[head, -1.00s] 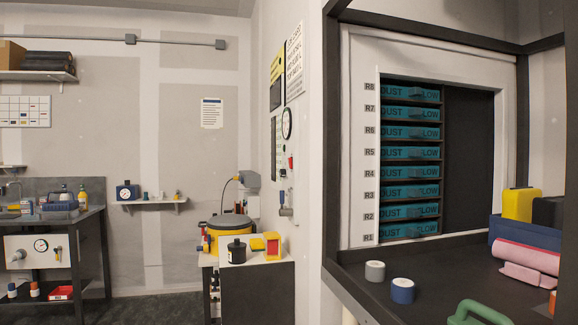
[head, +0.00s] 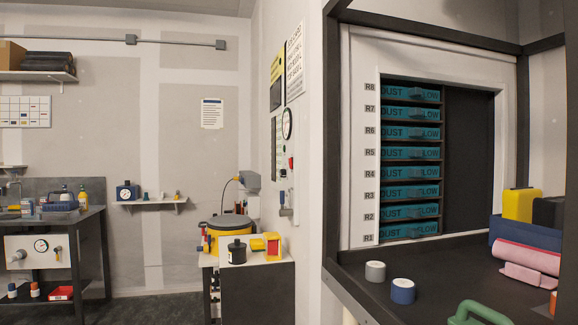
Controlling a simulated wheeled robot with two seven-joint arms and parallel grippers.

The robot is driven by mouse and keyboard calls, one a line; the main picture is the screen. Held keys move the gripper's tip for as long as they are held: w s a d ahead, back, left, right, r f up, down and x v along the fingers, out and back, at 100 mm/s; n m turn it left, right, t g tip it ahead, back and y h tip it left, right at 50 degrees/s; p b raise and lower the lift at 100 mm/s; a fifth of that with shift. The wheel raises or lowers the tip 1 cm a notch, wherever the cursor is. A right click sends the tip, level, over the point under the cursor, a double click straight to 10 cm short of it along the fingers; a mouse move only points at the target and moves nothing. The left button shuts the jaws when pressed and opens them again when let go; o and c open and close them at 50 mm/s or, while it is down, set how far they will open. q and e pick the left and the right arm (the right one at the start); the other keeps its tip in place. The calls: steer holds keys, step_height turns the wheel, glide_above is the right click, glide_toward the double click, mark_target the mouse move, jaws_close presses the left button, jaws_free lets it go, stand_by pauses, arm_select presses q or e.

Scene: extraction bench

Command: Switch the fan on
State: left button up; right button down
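No fan that I can name for certain shows in the head view. On the side wall left of the dark-framed bench are a round dial gauge (head: 288,123), a small red fitting (head: 291,162) below it, and a grey lever-like fitting (head: 286,204) lower down. They are seen at a steep angle and are small, so I cannot tell which is the fan's switch or how it is set. Neither of my grippers is in view.
A rack of teal slats (head: 410,153) labelled R1 to R8 stands at the right. The dark bench top (head: 440,275) before it holds two rolls, a green handle and pink rolls. A side cabinet (head: 258,290) carries a yellow drum (head: 229,235) and a black bottle (head: 236,252).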

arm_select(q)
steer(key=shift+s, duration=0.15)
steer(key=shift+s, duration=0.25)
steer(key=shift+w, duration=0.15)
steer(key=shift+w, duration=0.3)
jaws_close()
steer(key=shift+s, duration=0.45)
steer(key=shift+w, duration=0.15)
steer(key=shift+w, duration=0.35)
